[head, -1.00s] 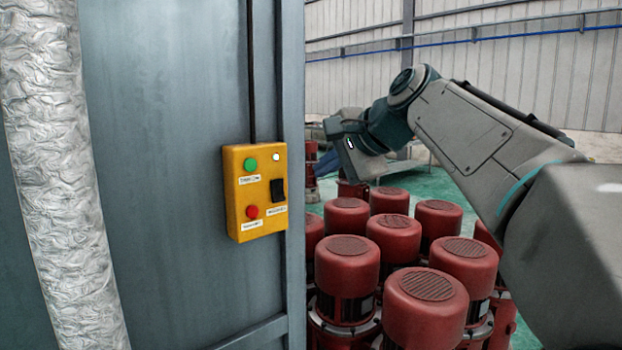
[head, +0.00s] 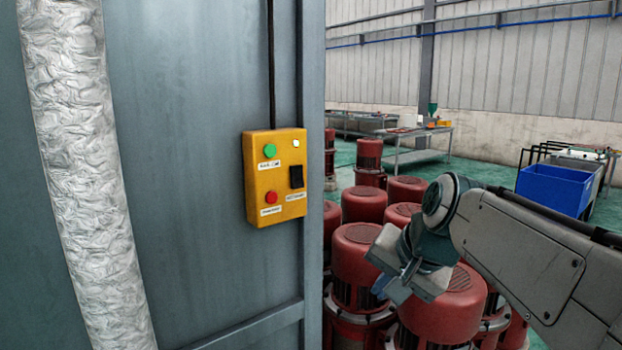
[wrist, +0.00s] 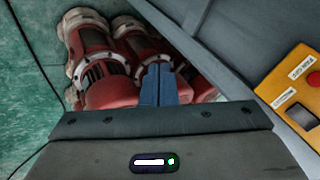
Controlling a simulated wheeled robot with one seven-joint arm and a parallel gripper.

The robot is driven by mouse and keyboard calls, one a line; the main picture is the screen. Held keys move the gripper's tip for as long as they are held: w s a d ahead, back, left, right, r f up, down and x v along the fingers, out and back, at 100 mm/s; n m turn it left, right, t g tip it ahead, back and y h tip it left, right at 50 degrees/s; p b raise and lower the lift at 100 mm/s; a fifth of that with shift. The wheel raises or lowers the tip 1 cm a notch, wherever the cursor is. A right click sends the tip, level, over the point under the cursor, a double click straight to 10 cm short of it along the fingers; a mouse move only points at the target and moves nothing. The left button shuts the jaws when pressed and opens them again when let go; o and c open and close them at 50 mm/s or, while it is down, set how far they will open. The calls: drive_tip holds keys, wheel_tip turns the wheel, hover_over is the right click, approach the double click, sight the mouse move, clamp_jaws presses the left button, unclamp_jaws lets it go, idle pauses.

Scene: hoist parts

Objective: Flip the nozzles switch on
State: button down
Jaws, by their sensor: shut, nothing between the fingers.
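A yellow control box (head: 262,180) is fixed to the grey metal panel. It has a green button (head: 270,151), a red button (head: 271,197), a small pale lamp (head: 296,143) and a black rocker switch (head: 296,176) at its right side. The labels are too small to read. In the wrist view the black switch (wrist: 302,116) shows at the right edge, with the box partly cut off. My gripper (head: 380,287) is right of and below the box, apart from it. In the wrist view its blue fingers (wrist: 160,83) are shut together and empty.
Several red motors (head: 361,262) stand right of the panel, behind and below my gripper. A silver foil duct (head: 85,180) runs down the panel at left. A blue bin (head: 553,190) and a table (head: 425,142) are farther back. The space before the box is clear.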

drive_tip(key=s+d+f+n+g+h, duration=0.1)
drive_tip(key=s+d+f+n, duration=0.1)
drive_tip(key=s+f, duration=0.5)
drive_tip(key=s+d+f+n+g+h, duration=0.2)
drive_tip(key=s+f+n, duration=0.1)
drive_tip(key=s+f, duration=0.4)
wheel_tip(320, 180, down, 3)
drive_tip(key=shift+d+f+n, duration=0.1)
drive_tip(key=shift+d+n, duration=0.2)
drive_tip(key=shift+d, duration=0.05)
drive_tip(key=shift+s, duration=0.1)
